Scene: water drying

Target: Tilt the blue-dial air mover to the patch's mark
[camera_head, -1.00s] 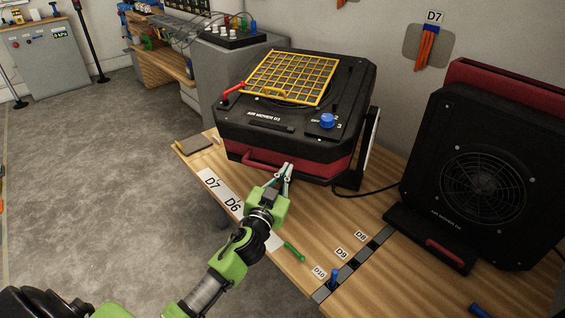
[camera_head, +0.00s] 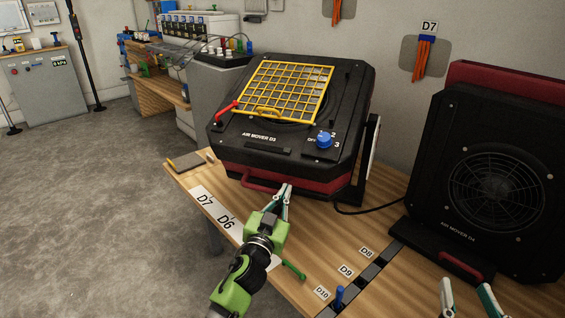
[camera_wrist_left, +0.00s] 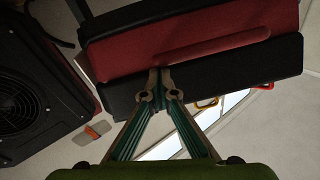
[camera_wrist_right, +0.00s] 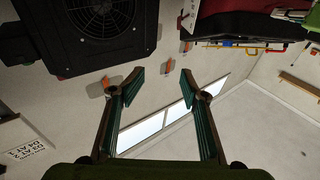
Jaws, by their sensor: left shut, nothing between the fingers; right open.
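The blue-dial air mover (camera_head: 230,150) is a black and dark red unit on the wooden bench, its top face leaning back, with a yellow grille (camera_head: 285,90) and a blue dial (camera_head: 323,140). A red handle (camera_head: 262,187) runs along its lower front edge. My left gripper (camera_head: 286,187) is shut and empty at that front edge; the left wrist view shows its tips close under the red body (camera_wrist_left: 200,40), contact unclear. My right gripper (camera_head: 467,290) is open and empty at the lower right. I cannot make out the patch's mark.
A second black air mover (camera_head: 490,180) stands upright at the right. Labels D6 and D7 (camera_head: 215,210) lie along the bench's left edge. A blue peg (camera_head: 339,294) stands near label D10. A green tool (camera_head: 293,269) lies by the front edge.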

